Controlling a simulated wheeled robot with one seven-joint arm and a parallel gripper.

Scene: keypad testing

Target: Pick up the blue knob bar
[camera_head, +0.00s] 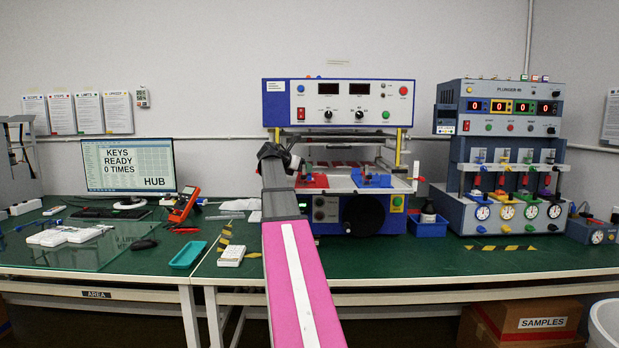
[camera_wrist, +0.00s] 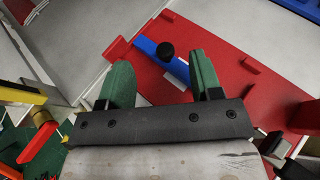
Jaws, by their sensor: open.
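The blue knob bar (camera_wrist: 147,46) lies on a red plate (camera_wrist: 240,85) in the wrist view. It is a slim blue bar with a round black knob on top, running slantwise down to the right, where its far end is hidden behind one finger. My gripper (camera_wrist: 161,68) is open, with two green fingers. The knob shows in the gap between the fingertips, nearer the right one. Nothing is held, and I cannot tell the height of the fingers above the bar. In the head view the red plate (camera_head: 318,182) sits in the test machine, and my arm hides part of that area.
The red plate has small raised red stops around the bar. A blue fixture (camera_head: 371,180) stands right of the red plate, under the machine's upper panel (camera_head: 340,103). Yellow posts flank the opening. A blue bin (camera_head: 428,227) and a second tester (camera_head: 505,160) stand further right.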

